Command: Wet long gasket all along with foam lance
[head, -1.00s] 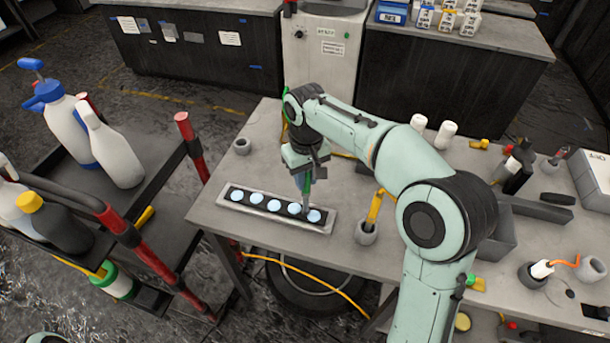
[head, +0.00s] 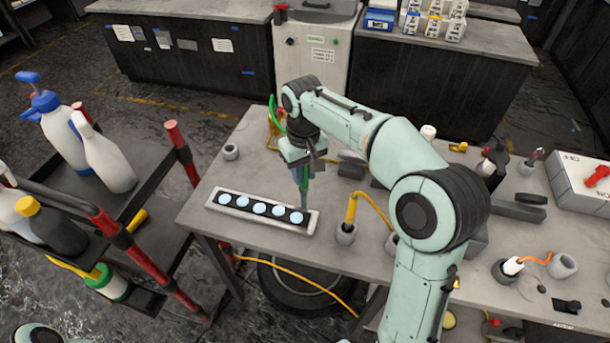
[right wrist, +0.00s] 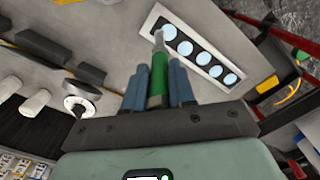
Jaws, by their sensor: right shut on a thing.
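The long gasket (head: 268,209) is a black strip with several round pale-blue spots along it. It lies in a shallow light-grey tray (head: 262,225) at the bench's left front and also shows in the right wrist view (right wrist: 193,52). My right gripper (head: 302,163) is above the tray's right end, shut on the foam lance (right wrist: 158,78), a slim tool with a green body and pale tip. The lance (head: 304,188) points down, its tip beside the end spot. I cannot tell whether the tip touches the gasket. My left gripper is not in view.
A yellow tool (head: 351,208) with a yellow hose stands in a grey holder (head: 346,234) right of the tray. A small grey cup (head: 231,152) stands behind the tray. A cart with a red frame (head: 182,153) and several bottles (head: 103,155) is on the left.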

